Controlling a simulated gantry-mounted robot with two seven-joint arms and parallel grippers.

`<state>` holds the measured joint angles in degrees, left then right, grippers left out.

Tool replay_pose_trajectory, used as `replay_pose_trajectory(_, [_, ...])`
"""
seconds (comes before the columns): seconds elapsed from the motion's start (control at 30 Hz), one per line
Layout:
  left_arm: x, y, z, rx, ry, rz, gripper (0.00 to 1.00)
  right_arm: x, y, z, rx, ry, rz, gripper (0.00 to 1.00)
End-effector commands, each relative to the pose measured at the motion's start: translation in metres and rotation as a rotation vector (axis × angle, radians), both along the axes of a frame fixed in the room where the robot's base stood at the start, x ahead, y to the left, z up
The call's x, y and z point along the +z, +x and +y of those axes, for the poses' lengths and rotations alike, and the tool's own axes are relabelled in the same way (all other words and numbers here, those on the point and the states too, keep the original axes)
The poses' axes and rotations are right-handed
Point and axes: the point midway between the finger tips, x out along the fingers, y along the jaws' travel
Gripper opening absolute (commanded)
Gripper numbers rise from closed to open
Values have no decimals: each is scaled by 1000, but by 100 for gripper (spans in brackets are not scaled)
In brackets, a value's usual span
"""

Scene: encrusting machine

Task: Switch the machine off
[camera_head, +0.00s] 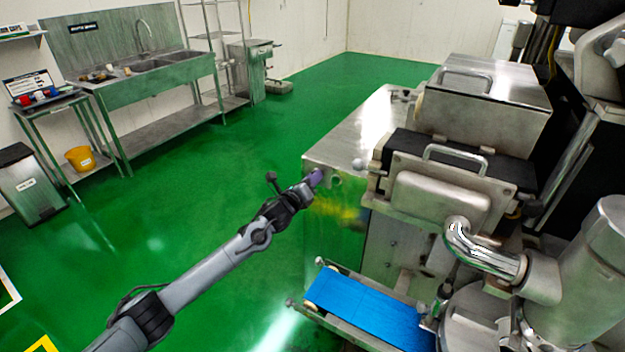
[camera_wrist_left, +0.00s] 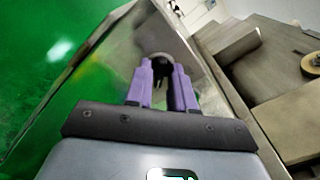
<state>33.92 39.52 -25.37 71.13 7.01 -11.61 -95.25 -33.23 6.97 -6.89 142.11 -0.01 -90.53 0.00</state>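The machine (camera_head: 345,145) is a steel encrusting machine on the right of the head view. My left gripper (camera_head: 317,177) has purple fingers and is at the near left corner of its steel housing. In the left wrist view the two fingers (camera_wrist_left: 163,75) stand apart, with a dark round knob (camera_wrist_left: 162,65) on the steel panel seen between their tips. The knob looks very close to the tips; I cannot tell whether they touch it. The knob's marking and position are not readable. My right gripper is not in view.
A blue conveyor belt (camera_head: 368,309) sticks out below and right of my left gripper. A steel hopper box (camera_head: 484,102) and a curved pipe (camera_head: 484,252) stand on the right. A sink bench (camera_head: 156,88) is far left. The green floor (camera_head: 190,190) between is open.

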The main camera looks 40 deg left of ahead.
Motion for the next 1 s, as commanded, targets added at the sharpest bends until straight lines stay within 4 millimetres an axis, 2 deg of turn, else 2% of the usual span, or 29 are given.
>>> replay_pose_trajectory(0.03, [0, 0, 0, 0, 0, 0, 15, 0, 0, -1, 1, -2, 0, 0])
replay_pose_trajectory(0.13, [0, 0, 0, 0, 0, 0, 0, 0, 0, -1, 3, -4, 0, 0])
replay_pose_trajectory(0.57, [0, 0, 0, 0, -36, -4, 0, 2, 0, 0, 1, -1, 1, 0])
replay_pose_trajectory(0.77, [1, 0, 0, 1, -137, -16, 0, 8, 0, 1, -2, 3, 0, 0])
replay_pose_trajectory(1.0, [2, 0, -1, 0, -337, -42, 0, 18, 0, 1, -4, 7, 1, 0])
